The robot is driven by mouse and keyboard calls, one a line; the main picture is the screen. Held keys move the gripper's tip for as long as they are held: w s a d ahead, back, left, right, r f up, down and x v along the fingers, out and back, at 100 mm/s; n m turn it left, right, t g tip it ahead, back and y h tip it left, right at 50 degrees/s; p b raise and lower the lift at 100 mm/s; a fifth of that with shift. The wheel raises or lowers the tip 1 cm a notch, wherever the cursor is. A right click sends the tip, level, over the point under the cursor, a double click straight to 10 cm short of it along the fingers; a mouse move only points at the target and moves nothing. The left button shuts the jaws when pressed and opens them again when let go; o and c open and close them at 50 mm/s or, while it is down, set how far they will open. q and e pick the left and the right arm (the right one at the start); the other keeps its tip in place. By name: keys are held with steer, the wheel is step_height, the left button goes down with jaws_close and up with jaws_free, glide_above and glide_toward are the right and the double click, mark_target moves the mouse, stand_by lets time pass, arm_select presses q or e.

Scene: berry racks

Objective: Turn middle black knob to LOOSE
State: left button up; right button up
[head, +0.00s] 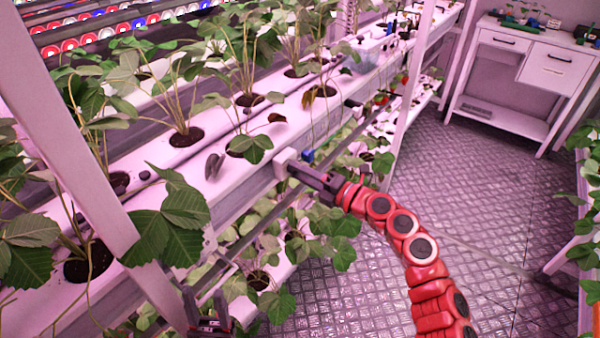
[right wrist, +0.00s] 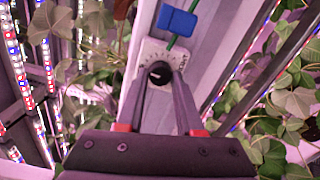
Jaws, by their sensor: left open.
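The black knob (right wrist: 160,73) sits on a white dial plate (right wrist: 149,52) with markings around it, in the right wrist view. My right gripper (right wrist: 161,82) has one finger on each side of the knob; whether they press on it I cannot tell. In the head view my right gripper (head: 297,168) reaches the white box (head: 283,160) on the rack's side, and the knob is hidden there. The dial lettering is too small to read. My left gripper (head: 206,300) is open and empty at the bottom edge of the head view, low beside the rack.
A blue part (right wrist: 177,20) with a green tube sits just beyond the dial. The white planting channel (head: 205,175) with strawberry plants runs along the rack. A white rack post (head: 100,170) stands at the left. The metal floor (head: 480,190) is open at right, before a white cabinet (head: 552,65).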

steer(key=o, duration=0.4)
steer(key=shift+o, duration=0.2)
steer(key=b+v, duration=0.2)
steer(key=v, duration=1.5)
steer(key=shift+s+d, duration=0.15)
